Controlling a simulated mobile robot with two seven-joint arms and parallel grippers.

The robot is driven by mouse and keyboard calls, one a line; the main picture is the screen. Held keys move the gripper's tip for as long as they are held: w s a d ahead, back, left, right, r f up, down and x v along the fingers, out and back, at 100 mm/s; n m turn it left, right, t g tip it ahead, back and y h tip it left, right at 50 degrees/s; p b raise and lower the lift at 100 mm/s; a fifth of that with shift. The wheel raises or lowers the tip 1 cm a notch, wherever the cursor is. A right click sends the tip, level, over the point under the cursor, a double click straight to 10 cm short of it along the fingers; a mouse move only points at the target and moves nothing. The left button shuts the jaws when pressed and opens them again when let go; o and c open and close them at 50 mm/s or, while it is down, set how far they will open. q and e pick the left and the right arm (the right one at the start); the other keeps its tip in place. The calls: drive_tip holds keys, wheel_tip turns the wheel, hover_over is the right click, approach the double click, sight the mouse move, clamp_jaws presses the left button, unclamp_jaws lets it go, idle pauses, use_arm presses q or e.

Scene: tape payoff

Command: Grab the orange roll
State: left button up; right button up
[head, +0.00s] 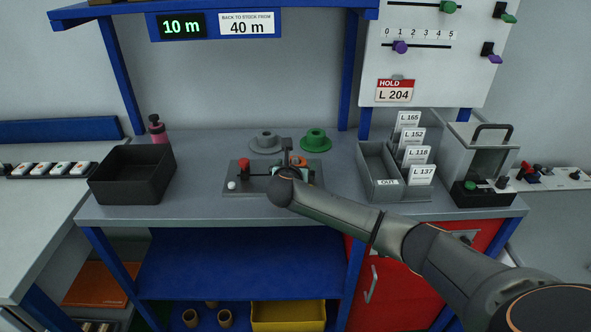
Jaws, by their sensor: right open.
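A small patch of orange, which looks like the orange roll (299,161), shows on the grey plate (240,187) in the middle of the bench. My right wrist and gripper hide most of it. My right gripper (288,150) is open, over the plate and right beside the orange. I cannot tell whether its fingers are around the roll or touching it. My left gripper is not in view.
A green roll (314,139) and a grey spool (266,141) stand behind the plate. A red knob (245,164) and a white knob (231,185) are on its left. A black bin (131,188) stands left; an OUT tray (388,190) and a clear-sided device (481,165) stand right.

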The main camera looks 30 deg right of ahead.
drive_tip(key=shift+c, duration=0.4)
drive_tip(key=c, duration=1.3)
